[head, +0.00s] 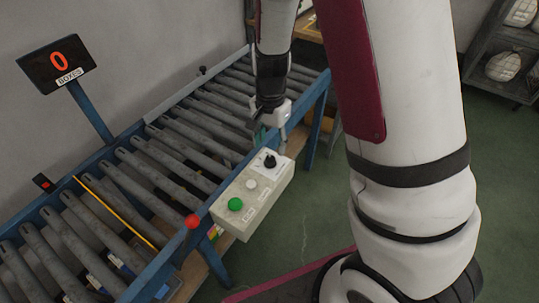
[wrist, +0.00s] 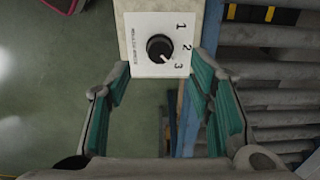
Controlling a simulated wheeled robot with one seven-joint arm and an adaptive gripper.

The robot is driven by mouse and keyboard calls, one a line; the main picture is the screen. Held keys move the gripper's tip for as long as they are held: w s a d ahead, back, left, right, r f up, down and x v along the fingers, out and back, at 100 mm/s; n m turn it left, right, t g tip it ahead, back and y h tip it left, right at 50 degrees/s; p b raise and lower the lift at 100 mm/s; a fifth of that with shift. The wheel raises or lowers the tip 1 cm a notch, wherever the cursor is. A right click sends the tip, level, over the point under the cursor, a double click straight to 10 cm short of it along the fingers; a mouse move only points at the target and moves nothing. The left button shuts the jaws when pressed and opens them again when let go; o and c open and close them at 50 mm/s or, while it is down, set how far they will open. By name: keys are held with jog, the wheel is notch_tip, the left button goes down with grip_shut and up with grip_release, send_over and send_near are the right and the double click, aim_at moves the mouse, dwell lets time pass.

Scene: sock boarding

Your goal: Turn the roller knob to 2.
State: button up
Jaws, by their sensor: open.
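The roller knob (wrist: 159,48) is a round black dial on a white plate (wrist: 140,66) marked 1, 2 and 3. Its white pointer line slants down and right, toward the 3. In the head view the knob (head: 270,161) sits at the far end of a beige control box (head: 243,222). My gripper (wrist: 160,72) is open, its teal-padded fingers on either side of the plate's lower edge in the wrist view, with nothing between them. In the head view my gripper (head: 270,112) is just beyond the knob, apart from it; the fingertips are hard to make out.
The box also carries a green button (head: 235,204) and a white button (head: 251,184). A red button (head: 193,221) is at the conveyor's near edge. The roller conveyor (head: 165,165) runs along the left. Green floor is open at right.

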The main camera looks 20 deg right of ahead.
aim_at(270, 158)
notch_tip(270, 158, down, 6)
jog(key=shift+r+b, duration=0.15)
jog(key=shift+b, duration=0.25)
jog(key=shift+c, duration=0.3)
grip_shut()
